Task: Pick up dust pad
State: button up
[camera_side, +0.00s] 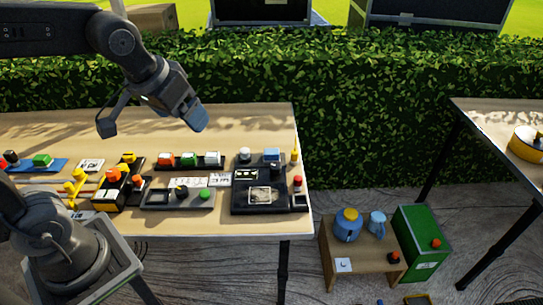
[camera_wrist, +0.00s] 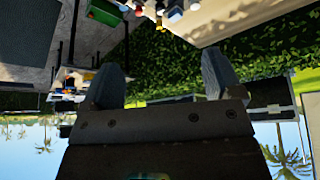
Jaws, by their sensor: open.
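I cannot tell for sure which item is the dust pad. A small light-blue block (camera_side: 272,154) sits in a dark holder near the back right of the wooden table (camera_side: 230,122) and may be it. My gripper (camera_side: 150,121) is open and empty in the side view, raised above the back left part of the table, to the left of that block. In the wrist view my gripper (camera_wrist: 163,80) shows two spread fingers with nothing between them; the picture is upside down.
A black panel (camera_side: 260,194) and several small coloured parts crowd the table. A hedge (camera_side: 370,85) stands behind. A low wooden stand (camera_side: 350,245) and a green box (camera_side: 420,240) are on the floor at right. A second table (camera_side: 490,125) is far right.

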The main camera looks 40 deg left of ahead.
jog(key=w+a+f+n, duration=0.2)
jog(key=w, duration=0.9)
jog(key=n+g+y, duration=0.2)
jog(key=n, duration=0.3)
send_over(272, 151)
jog(key=s+d, duration=0.2)
notch_tip(272, 151, down, 27)
jog(key=shift+a+r, duration=0.1)
jog(key=shift+a, duration=0.05)
jog(key=shift+x, duration=2.95)
jog(key=shift+a, duration=0.15)
jog(key=shift+r, duration=0.1)
jog(key=c, duration=0.9)
